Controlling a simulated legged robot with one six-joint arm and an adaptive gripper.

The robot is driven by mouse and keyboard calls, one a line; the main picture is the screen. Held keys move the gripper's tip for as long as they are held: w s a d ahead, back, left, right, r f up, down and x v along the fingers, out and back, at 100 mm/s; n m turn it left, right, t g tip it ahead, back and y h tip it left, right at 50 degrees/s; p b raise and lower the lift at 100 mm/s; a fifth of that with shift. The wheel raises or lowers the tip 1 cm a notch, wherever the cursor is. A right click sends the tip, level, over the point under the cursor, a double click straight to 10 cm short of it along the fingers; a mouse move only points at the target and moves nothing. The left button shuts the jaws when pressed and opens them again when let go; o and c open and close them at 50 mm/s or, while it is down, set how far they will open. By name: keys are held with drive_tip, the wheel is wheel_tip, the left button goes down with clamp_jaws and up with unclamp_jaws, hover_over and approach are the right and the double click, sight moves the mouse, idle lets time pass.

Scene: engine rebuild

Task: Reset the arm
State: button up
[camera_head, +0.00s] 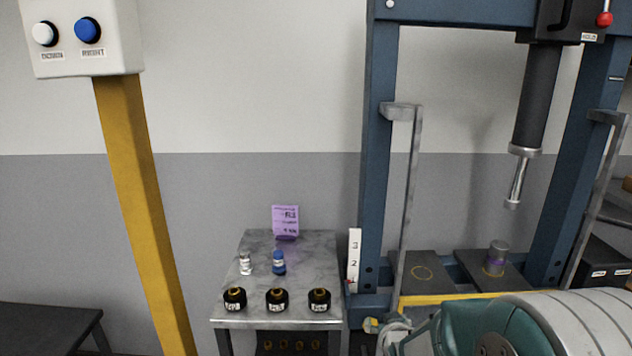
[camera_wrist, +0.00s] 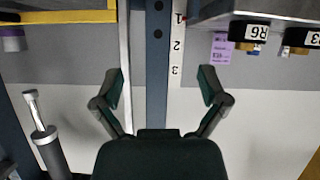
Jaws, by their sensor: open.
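My gripper (camera_wrist: 160,76) shows in the wrist view with its two dark fingers spread wide and nothing between them. Behind the gap stand a blue press post and a white strip (camera_wrist: 176,100) numbered 1, 2, 3. That view is upside down. In the head view, my teal and grey arm fills the lower right corner, in front of the blue press frame (camera_head: 380,150). I cannot make out the fingers clearly there.
A yellow post (camera_head: 140,200) carries a button box (camera_head: 85,55). A grey cylinder (camera_head: 497,258) stands under the press ram (camera_head: 530,110).

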drive_tip(key=s+r+g, duration=0.3)
drive_tip(key=s+r, duration=0.3)
drive_tip(key=s, duration=0.8)
drive_tip(key=s+r+m+g, duration=0.1)
drive_tip(key=s+r+g, duration=0.3)
drive_tip(key=s, duration=1)
drive_tip(key=shift+v, duration=1.1)
drive_tip(key=shift+w+d+r, duration=0.1)
drive_tip(key=shift+w+d, duration=0.1)
drive_tip(key=shift+w, duration=0.05)
